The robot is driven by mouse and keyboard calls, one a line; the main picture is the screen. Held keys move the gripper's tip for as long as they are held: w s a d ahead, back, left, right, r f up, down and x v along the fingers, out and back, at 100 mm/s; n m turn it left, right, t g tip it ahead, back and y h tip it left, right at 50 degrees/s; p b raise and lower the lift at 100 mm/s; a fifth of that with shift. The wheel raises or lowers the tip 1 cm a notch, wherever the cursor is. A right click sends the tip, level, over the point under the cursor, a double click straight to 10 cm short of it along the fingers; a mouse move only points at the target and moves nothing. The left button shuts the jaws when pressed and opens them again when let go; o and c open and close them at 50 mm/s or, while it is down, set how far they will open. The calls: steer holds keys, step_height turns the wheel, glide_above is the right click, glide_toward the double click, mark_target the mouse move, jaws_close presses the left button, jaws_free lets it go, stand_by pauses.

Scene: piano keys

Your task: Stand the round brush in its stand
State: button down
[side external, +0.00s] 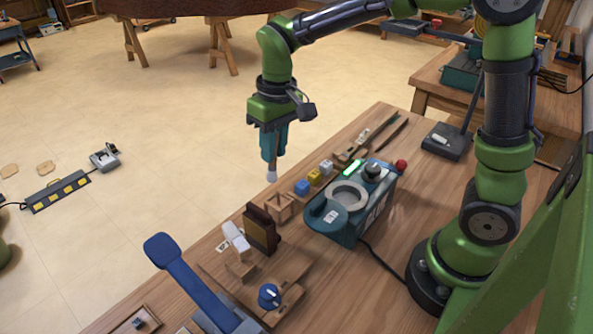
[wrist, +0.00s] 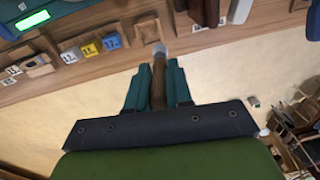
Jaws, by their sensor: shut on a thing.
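My gripper (side external: 272,150) is shut on the round brush (side external: 271,175), which hangs tip down with its pale tip lowest. In the wrist view the brush's brown handle (wrist: 158,75) sits between the teal fingers, and its pale tip (wrist: 158,48) points toward the bench. A small open wooden box (side external: 280,207), which looks like the stand, is on the bench just below the tip in the side view. It also shows beyond the tip in the wrist view (wrist: 147,29). The brush appears apart from it and above it. The inside of the box is not clear.
Blue (side external: 302,187), yellow (side external: 314,176) and white (side external: 326,167) cubes line the bench beside the box. A dark brown block (side external: 261,229) stands on its other side, with a white piece (side external: 236,237) beyond. A teal machine (side external: 350,205) with a round ring sits behind.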

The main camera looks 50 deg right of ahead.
steer(key=shift+d+n, duration=0.3)
steer(key=shift+d, duration=0.05)
steer(key=shift+f+g+h, duration=0.2)
steer(key=shift+g+h, duration=0.1)
steer(key=shift+h, duration=0.1)
steer(key=shift+s+f, duration=0.1)
steer(key=shift+f, duration=2.2)
steer(key=shift+f, duration=2.95)
stand_by(1.1)
steer(key=c, duration=0.5)
jaws_free()
steer(key=shift+c, duration=0.2)
